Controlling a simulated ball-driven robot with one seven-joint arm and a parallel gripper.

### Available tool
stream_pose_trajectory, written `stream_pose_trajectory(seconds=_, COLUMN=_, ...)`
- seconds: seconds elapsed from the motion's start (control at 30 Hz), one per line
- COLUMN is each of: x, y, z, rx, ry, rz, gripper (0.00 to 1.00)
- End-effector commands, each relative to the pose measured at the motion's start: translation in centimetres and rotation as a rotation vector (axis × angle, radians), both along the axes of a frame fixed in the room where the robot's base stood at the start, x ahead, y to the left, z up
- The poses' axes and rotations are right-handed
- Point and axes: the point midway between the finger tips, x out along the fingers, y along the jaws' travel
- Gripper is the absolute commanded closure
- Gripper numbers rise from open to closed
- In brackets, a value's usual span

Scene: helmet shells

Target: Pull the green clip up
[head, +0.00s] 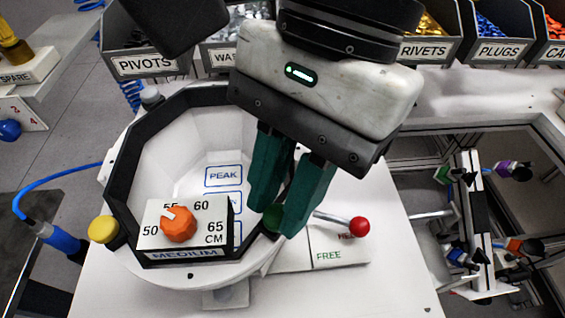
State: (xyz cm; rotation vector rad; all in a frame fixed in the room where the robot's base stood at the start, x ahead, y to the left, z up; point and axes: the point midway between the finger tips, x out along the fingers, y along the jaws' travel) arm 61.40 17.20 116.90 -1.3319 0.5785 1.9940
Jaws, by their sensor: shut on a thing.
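My gripper (278,207) reaches down from the top of the head view, its dark green fingers close together. It is shut on the green clip (273,218), which shows as a small green patch between and behind the fingertips. The clip sits at the right rim of the black-edged white ring fixture (122,170). The fingers hide most of the clip, so its full shape and height cannot be told.
An orange knob (179,224) on a size box marked MEDIUM stands just left of the fingers. A red-ended lever (357,226) lies close right, by the FREE label. A yellow knob (103,229) is at the ring's left. Labelled bins, including RIVETS (425,50), line the back.

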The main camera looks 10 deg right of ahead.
Motion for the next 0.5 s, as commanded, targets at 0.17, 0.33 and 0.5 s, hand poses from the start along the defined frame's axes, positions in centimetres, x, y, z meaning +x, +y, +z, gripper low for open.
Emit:
stream_pose_trajectory(seconds=0.17, x=0.03, y=0.0, z=0.01, rx=0.001, ry=-0.001, rz=0.0, gripper=1.0)
stream_pose_trajectory(seconds=0.33, x=0.03, y=0.0, z=0.01, rx=0.001, ry=-0.001, rz=0.0, gripper=1.0)
stream_pose_trajectory(seconds=0.5, x=0.03, y=0.01, z=0.01, rx=0.001, ry=-0.001, rz=0.0, gripper=1.0)
